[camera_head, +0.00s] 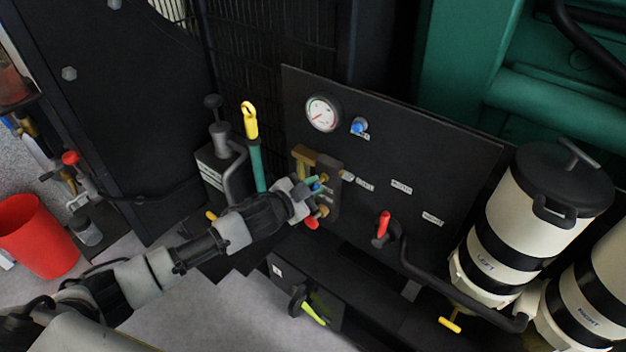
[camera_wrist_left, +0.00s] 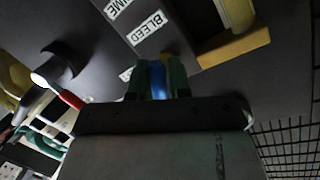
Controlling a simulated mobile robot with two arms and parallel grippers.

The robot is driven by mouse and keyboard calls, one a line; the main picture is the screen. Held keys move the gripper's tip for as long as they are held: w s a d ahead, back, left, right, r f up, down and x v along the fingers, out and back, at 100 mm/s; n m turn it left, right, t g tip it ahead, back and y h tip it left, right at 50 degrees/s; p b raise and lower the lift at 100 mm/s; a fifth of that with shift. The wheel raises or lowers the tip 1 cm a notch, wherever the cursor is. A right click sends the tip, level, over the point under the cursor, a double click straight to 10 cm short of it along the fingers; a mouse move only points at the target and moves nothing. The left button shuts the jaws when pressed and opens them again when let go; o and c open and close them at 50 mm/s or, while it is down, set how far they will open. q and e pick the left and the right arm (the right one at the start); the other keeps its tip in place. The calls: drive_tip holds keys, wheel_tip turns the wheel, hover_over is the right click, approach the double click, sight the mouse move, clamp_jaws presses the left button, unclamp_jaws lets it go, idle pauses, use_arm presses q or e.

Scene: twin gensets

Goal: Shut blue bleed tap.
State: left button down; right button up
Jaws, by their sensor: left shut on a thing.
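The blue bleed tap (camera_wrist_left: 157,78) shows in the left wrist view between the two green fingers of my left gripper (camera_wrist_left: 156,82), just below a label reading BLEED (camera_wrist_left: 148,32). In the head view my left gripper (camera_head: 316,188) reaches in from the left to the brass-coloured valve block on the black panel. It is shut on the blue tap, and only a little blue (camera_head: 316,187) shows there. The fingers hide most of the tap, so I cannot tell its angle. My right gripper is not in view.
A red-handled lever (camera_head: 383,224) and a blue knob (camera_head: 358,126) by the gauge (camera_head: 322,114) are on the panel (camera_head: 430,165). A red tap handle (camera_head: 311,222) sits just below my gripper. A yellow-topped green handle (camera_head: 252,125) stands to the left. White canisters (camera_head: 510,225) stand at right.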

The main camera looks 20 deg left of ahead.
use_arm(q)
drive_tip(key=shift+r+m+y+p, duration=0.1)
drive_tip(key=shift+m+y+p, duration=0.4)
drive_tip(key=shift+m, duration=0.7)
drive_tip(key=shift+d+m+y+p, duration=0.1)
drive_tip(key=shift+m+y+p, duration=0.35)
drive_tip(key=shift+m, duration=0.65)
drive_tip(key=shift+m+t+y+p, duration=0.3)
drive_tip(key=shift+m+t, duration=0.1)
drive_tip(key=shift+m, duration=0.6)
drive_tip(key=shift+m+y, duration=0.35)
drive_tip(key=shift+m, duration=0.95)
drive_tip(key=shift+s+t, duration=0.1)
drive_tip(key=shift+t, duration=0.2)
drive_tip(key=c, duration=1.1)
unclamp_jaws()
drive_tip(key=v, duration=1)
drive_tip(key=shift+s+b, duration=0.35)
